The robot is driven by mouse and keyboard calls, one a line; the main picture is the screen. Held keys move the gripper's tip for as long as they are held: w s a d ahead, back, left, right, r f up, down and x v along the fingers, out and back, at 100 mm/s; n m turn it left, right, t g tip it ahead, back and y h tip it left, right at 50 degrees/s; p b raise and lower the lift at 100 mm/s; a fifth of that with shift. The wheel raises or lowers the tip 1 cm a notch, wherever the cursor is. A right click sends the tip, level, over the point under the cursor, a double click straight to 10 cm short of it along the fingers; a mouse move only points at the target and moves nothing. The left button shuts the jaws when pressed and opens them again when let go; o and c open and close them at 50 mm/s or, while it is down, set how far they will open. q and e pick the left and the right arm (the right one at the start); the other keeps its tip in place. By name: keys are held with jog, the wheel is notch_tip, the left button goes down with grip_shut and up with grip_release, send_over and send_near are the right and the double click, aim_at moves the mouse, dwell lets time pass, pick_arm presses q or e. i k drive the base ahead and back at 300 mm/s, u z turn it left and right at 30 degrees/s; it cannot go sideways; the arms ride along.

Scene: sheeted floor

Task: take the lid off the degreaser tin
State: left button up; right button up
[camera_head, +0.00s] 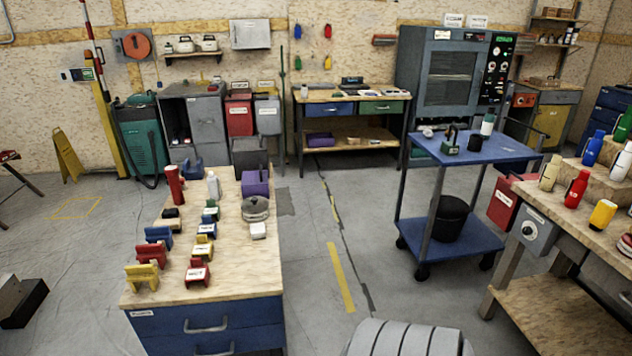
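A low round metallic tin (256,208) stands on the wooden top of the blue drawer bench, near its right edge. It seems to have a lid on top, with a raised part like a handle. Its label is too small to read, so I cannot tell for sure that it is the degreaser tin. Neither of my grippers is in view.
The drawer bench (140,298) also carries several coloured blocks, a red flask (174,184) and a purple box (255,183). A blue cart (470,150) stands to the right, and a workbench (540,205) with bottles beyond it. Floor between bench and cart is mostly clear.

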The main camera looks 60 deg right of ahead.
aim_at(253, 203)
jog(key=z, duration=2.95)
jog(key=i, duration=1.9)
jog(key=u, duration=2.05)
